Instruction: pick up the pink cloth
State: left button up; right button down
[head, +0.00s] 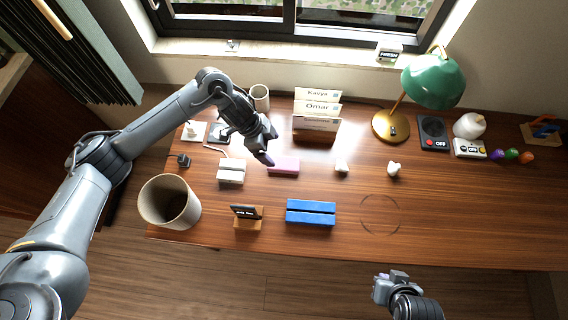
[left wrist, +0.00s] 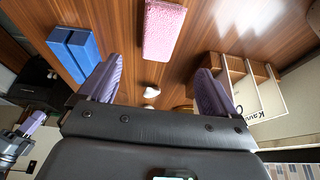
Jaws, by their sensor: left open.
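The pink cloth (head: 284,166) lies flat on the wooden desk, left of the desk's middle. In the left wrist view the speckled pink cloth (left wrist: 164,28) shows at the top, ahead of the fingers. My left gripper (head: 266,151) is above the desk by the cloth's left end, close to it in the head view. In the left wrist view its purple fingers (left wrist: 155,85) are spread wide with nothing between them. My right arm's end (head: 388,288) is in front of the desk at the lower right; its fingers are not clear.
A blue slotted block (head: 310,212), a white block (head: 231,171) and a small display stand (head: 247,216) are nearby. A card holder (head: 316,124) stands behind the cloth. A bin (head: 169,202) is at left, a green lamp (head: 433,82) at right. The right front desk is mostly clear.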

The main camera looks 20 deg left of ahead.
pick_arm(q)
jog(key=b, duration=0.1)
send_over(283, 162)
jog(key=a, duration=0.2)
jog(key=f, duration=0.5)
jog(key=shift+s+d, duration=0.1)
jog(key=shift+s, duration=0.3)
jog(key=shift+d+f, duration=0.1)
jog(key=shift+f, duration=0.45)
jog(key=b+x, duration=0.1)
jog(key=x, duration=0.3)
jog(key=c, duration=1.1)
jog(key=shift+o, duration=0.2)
jog(key=shift+r, duration=0.15)
